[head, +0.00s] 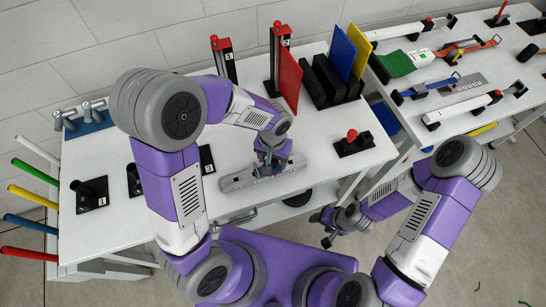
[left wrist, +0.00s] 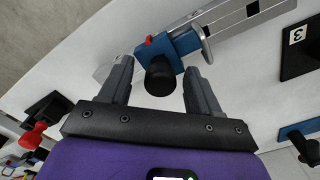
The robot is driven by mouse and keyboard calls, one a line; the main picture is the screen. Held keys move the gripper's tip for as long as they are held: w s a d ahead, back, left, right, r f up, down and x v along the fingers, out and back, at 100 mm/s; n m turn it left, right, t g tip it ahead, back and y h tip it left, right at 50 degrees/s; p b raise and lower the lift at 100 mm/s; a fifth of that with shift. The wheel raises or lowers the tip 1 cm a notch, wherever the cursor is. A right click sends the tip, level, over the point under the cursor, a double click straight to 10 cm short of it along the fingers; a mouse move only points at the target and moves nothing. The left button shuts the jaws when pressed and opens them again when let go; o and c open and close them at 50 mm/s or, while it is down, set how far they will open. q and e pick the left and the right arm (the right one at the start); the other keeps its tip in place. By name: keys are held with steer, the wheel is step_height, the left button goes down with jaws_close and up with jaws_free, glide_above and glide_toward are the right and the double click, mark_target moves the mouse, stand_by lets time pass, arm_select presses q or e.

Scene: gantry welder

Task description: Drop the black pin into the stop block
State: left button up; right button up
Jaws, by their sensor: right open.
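The black pin (left wrist: 160,78) shows in the left wrist view as a round black head between my left fingers, at the blue stop block (left wrist: 184,44). I cannot tell how deep it sits. My left gripper (left wrist: 160,80) is open, with a gap on each side of the pin head. In the head view my left gripper (head: 270,166) is over the rail (head: 238,180) and hides the block and pin. My right gripper (head: 322,229) is open and empty off the table's front edge.
A red button on a black base (head: 354,148) stands right of the rail. Numbered black holders (head: 92,194) stand at the left. A second bench (head: 470,60) with tools is at the right.

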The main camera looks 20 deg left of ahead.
arm_select(q)
step_height(320, 180, up, 8)
steer(key=shift+f+p, duration=0.15)
steer(key=shift+p, duration=0.65)
arm_select(e)
steer(key=shift+r, duration=0.8)
